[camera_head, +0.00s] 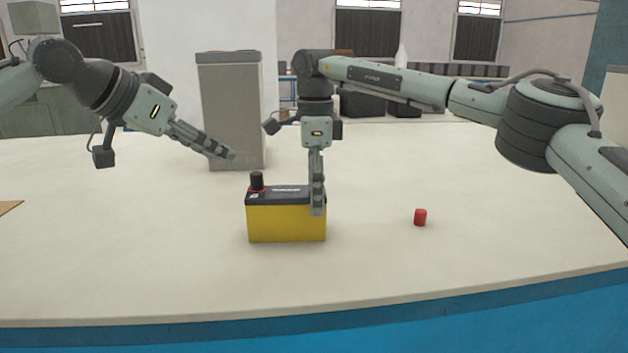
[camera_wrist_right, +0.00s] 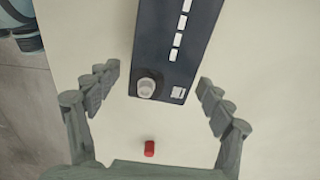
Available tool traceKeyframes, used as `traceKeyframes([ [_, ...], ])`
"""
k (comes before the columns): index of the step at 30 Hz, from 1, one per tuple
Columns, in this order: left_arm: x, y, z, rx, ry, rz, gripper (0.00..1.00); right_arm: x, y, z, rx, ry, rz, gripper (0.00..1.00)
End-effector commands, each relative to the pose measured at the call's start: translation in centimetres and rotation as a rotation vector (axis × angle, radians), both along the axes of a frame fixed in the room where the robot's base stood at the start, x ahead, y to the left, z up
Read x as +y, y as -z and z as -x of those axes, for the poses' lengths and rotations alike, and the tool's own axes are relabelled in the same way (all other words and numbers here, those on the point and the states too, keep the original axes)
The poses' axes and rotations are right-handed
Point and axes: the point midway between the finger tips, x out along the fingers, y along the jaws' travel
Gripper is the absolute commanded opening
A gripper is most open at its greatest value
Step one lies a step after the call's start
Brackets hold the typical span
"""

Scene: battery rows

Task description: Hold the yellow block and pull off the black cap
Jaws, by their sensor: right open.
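The yellow block (camera_head: 287,224) is a battery with a dark top, upright on the table. The black cap (camera_head: 256,181) stands on the left end of its top. My right gripper (camera_head: 317,210) is pointed down at the block's right end, one finger in front of the yellow side. In the right wrist view my right gripper (camera_wrist_right: 158,80) is open, its fingers apart on both sides of the dark top (camera_wrist_right: 170,50), with a bare pale terminal (camera_wrist_right: 146,87) near. My left gripper (camera_head: 232,156) is above and left of the black cap, clear of it; its finger gap is hidden.
A red cap (camera_head: 420,217) lies loose on the table right of the block; it also shows in the right wrist view (camera_wrist_right: 149,148). A grey box (camera_head: 232,110) stands behind. The table (camera_head: 150,270) is clear in front and to the left.

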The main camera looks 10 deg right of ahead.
Motion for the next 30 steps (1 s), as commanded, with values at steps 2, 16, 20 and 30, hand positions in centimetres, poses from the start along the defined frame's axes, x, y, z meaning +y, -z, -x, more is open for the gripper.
traceKeyframes([
  [2,0.0,0.0,0.0,0.000,0.000,0.000,0.34,0.0,1.4,0.0,0.001,0.000,0.000,0.80],
  [16,0.0,0.0,0.0,0.000,0.000,0.000,0.34,0.0,5.0,0.0,-0.001,0.002,-0.002,0.80],
  [20,0.0,0.0,0.0,0.000,0.000,0.000,0.34,0.0,5.0,0.0,-0.001,0.002,-0.003,0.80],
  [30,0.0,0.0,0.0,0.000,0.000,0.000,0.34,0.1,4.9,0.0,-0.001,0.002,-0.003,0.42],
])
